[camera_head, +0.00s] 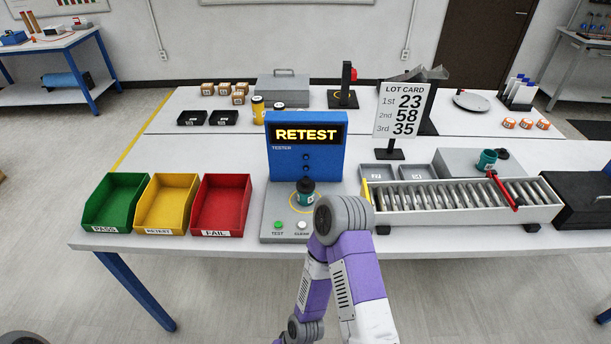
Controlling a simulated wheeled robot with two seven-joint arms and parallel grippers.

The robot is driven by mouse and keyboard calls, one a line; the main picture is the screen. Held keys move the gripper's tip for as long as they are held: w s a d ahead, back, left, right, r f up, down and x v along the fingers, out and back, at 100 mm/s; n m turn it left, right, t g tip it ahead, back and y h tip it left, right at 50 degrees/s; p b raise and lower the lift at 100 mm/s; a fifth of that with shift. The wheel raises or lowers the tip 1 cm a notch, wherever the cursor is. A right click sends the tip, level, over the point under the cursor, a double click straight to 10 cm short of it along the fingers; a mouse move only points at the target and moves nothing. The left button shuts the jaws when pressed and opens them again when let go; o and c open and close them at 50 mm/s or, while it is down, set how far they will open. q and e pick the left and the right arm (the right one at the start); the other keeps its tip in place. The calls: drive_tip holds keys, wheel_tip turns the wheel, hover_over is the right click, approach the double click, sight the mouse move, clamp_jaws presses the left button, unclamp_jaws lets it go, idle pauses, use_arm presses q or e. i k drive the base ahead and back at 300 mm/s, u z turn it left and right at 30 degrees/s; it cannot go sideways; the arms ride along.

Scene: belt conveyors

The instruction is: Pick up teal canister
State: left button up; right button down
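A teal canister (306,192) with a dark lid and a pale label stands upright on the round pad of the blue tester (306,155), whose screen reads RETEST. A second teal canister (487,160) stands at the back of the roller conveyor (455,197), near its red bar; the conveyor's edge hides part of its base. One of my arms, purple and white, rises from the bottom centre and bends close to the tester's front right. Neither of my grippers shows in the view.
Green (113,202), yellow (167,203) and red (221,205) bins marked PASS, RETEST and FAIL stand left of the tester. The tester has TEST and CLEAR buttons. A lot card (401,110) reading 23, 58, 35 stands behind the conveyor. Yellow and black canisters stand behind the tester.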

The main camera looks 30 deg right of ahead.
sight(304, 200)
drive_tip(key=k, duration=0.45)
drive_tip(key=z, duration=0.8)
drive_tip(key=i, duration=0.3)
drive_tip(key=u, duration=0.15)
